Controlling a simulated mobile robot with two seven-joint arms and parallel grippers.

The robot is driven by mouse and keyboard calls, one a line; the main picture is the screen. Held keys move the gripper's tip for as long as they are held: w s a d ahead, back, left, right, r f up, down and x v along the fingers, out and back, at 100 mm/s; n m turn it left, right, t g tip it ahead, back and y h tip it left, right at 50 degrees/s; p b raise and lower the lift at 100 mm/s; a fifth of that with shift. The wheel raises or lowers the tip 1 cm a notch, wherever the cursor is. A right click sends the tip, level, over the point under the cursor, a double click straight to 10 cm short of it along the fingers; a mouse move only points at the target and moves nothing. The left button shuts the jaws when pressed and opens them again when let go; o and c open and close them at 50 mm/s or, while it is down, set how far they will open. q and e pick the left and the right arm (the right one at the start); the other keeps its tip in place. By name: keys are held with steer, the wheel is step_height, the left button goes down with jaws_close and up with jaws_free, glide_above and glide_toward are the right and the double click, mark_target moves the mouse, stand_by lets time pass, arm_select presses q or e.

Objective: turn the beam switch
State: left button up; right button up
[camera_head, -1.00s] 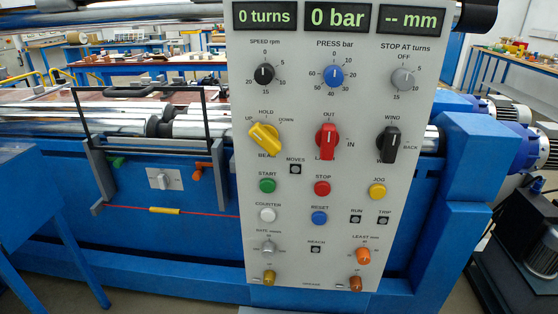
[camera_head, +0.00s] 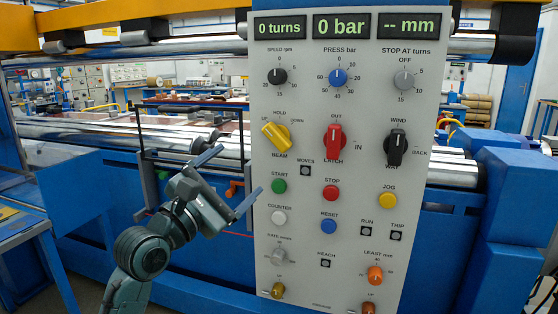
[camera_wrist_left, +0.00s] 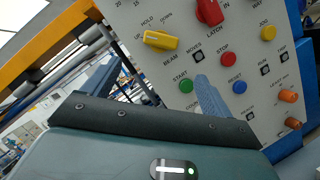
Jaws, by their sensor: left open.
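The beam switch (camera_head: 276,136) is a yellow knob on the left of the grey panel, above the word BEAM. Its grip slants from upper left, near UP, to lower right. It also shows at the upper left of the panel in the left wrist view (camera_wrist_left: 163,40). My left gripper (camera_head: 241,169) is open and empty, below and left of the switch and apart from it. My right gripper is not in view.
A red latch switch (camera_head: 333,140) and a black wind switch (camera_head: 397,147) are right of the beam switch. A green START button (camera_head: 279,186) sits below it. A dark frame (camera_head: 187,104) and steel rollers (camera_head: 100,140) lie left of the panel.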

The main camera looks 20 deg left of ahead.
mark_target(273, 140)
arm_select(q)
steer(key=x, duration=0.6)
steer(key=p+x, duration=0.1)
steer(key=x, duration=0.5)
steer(key=shift+w+d+r, duration=0.25)
steer(key=shift+d+r, duration=0.05)
steer(key=shift+d, duration=0.05)
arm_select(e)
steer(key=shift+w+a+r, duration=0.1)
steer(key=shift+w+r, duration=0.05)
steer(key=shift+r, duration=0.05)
arm_select(q)
steer(key=c, duration=1)
